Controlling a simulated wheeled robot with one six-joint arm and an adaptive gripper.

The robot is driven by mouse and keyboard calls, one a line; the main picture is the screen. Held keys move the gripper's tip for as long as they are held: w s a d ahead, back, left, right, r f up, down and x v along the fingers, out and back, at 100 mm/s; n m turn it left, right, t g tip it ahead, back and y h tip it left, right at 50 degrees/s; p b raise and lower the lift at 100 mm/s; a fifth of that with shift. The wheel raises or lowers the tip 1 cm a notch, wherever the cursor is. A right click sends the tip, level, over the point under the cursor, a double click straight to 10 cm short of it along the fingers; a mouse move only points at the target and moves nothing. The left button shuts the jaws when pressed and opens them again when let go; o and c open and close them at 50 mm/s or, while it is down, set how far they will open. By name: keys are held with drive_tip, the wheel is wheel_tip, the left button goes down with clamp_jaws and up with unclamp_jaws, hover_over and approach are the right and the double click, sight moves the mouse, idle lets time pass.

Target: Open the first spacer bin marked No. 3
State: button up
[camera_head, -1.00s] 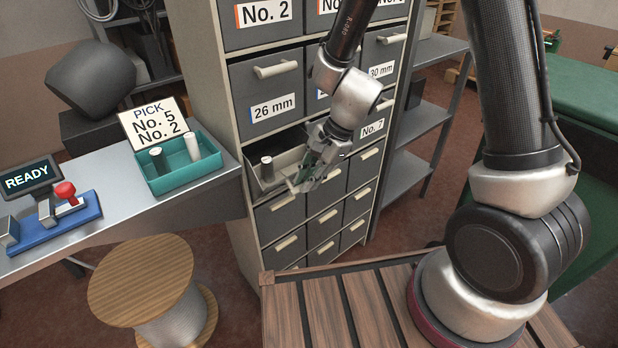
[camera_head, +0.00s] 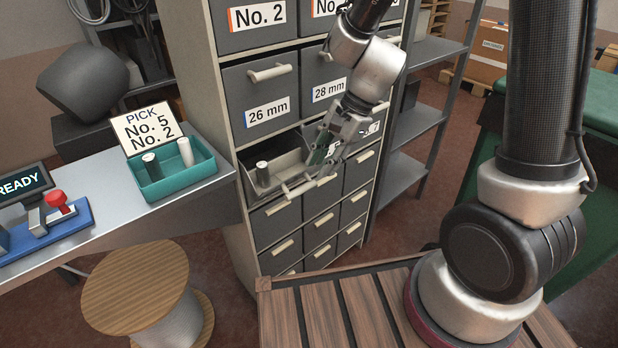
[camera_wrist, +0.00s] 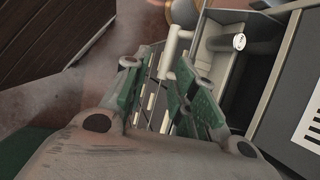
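The grey drawer cabinet (camera_head: 200,110) stands in the middle of the head view. In its third visible row, the left bin (camera_head: 262,190) is pulled out, with a light-topped cylinder (camera_head: 263,173) inside. Its front label is not visible, and I cannot read a No. 3 label anywhere. My gripper (camera_head: 318,166) is beside this bin, to its right, in front of the neighbouring drawers. In the wrist view my green-padded fingers (camera_wrist: 155,88) are apart with nothing between them. The open bin (camera_wrist: 222,85) and its cylinder (camera_wrist: 238,42) show there to the right of the fingers, near the bin's pale handle (camera_wrist: 172,50).
Drawers marked No. 2 (camera_head: 257,16), 26 mm (camera_head: 258,100) and 28 mm (camera_head: 329,84) are shut. A teal tray (camera_head: 172,185) with two cylinders stands on the table before a card (camera_head: 143,128) reading PICK No. 5 No. 2. A wooden spool (camera_head: 135,285) stands on the floor.

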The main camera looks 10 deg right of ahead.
drive_tip(key=v, duration=0.4)
drive_tip(key=shift+s+a+r, duration=0.15)
drive_tip(key=shift+s+r, duration=0.05)
drive_tip(key=shift+r, duration=0.05)
drive_tip(key=s+d+r+n+t+h, duration=0.2)
drive_tip(key=s+d+r+n, duration=0.3)
drive_tip(key=d, duration=0.5)
drive_tip(key=s+d+r+n+t+h, duration=0.2)
drive_tip(key=s+d+r+n, duration=0.4)
drive_tip(key=s+d+r, duration=0.3)
drive_tip(key=shift+d+r+n+t+h, duration=0.3)
drive_tip(key=shift+d+r+h, duration=0.2)
drive_tip(key=shift+d, duration=0.45)
